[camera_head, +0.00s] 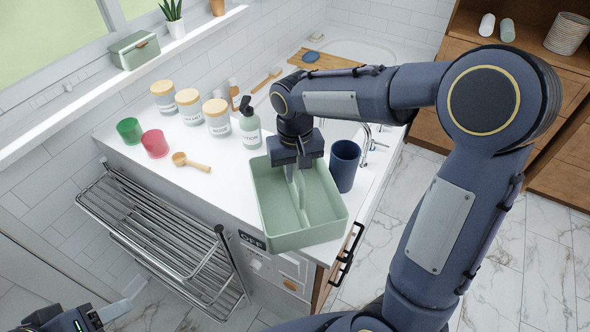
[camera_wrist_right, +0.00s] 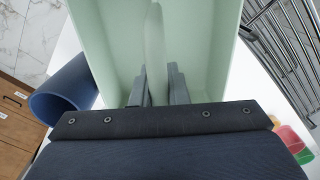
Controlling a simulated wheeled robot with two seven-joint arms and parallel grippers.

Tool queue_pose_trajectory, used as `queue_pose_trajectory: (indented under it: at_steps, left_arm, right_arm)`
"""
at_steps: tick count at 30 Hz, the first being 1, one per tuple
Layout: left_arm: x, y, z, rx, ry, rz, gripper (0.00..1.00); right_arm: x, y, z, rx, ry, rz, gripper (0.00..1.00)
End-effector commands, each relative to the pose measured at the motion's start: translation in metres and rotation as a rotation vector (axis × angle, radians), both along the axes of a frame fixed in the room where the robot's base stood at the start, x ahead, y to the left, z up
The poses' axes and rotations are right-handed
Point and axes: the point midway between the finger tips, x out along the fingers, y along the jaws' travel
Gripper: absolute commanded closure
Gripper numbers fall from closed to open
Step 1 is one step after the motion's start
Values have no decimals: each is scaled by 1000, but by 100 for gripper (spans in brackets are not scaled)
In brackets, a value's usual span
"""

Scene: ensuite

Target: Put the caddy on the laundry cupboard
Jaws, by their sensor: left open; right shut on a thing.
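The caddy (camera_head: 318,234) is a pale green open box with a middle divider, at the front right corner of the white counter. It also fills the top of the right wrist view (camera_wrist_right: 105,45). My right gripper (camera_head: 296,170) points down into the caddy. In the wrist view its fingers (camera_wrist_right: 160,88) are shut on the divider, one on each side. Whether the caddy rests on the counter or hangs just above it, I cannot tell. My left gripper (camera_head: 92,318) is open and empty at the bottom left, away from the counter. Which furniture is the laundry cupboard is unclear.
A dark blue cup (camera_head: 344,166) stands right beside the caddy. A metal rack (camera_head: 160,235) juts out in front. Wooden shelving (camera_head: 563,84) stands at the far right.

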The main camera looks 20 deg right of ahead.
Motion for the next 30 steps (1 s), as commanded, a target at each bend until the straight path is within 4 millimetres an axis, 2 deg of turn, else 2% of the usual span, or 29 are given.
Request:
queue_pose_trajectory:
  at_steps: [11,12,16,24,30]
  left_arm:
    - [0,0,-4,0,0,0,45]
    - [0,0,-3,0,0,0,45]
    - [0,0,-2,0,0,0,45]
    - [0,0,-2,0,0,0,45]
    - [0,0,-1,0,0,0,45]
  right_arm:
    - [0,0,-5,1,-1,0,100]
    - [0,0,-3,0,0,0,81]
    - [0,0,-3,0,0,0,64]
    - [0,0,-2,0,0,0,64]
    - [1,1,16,1,-4,0,64]
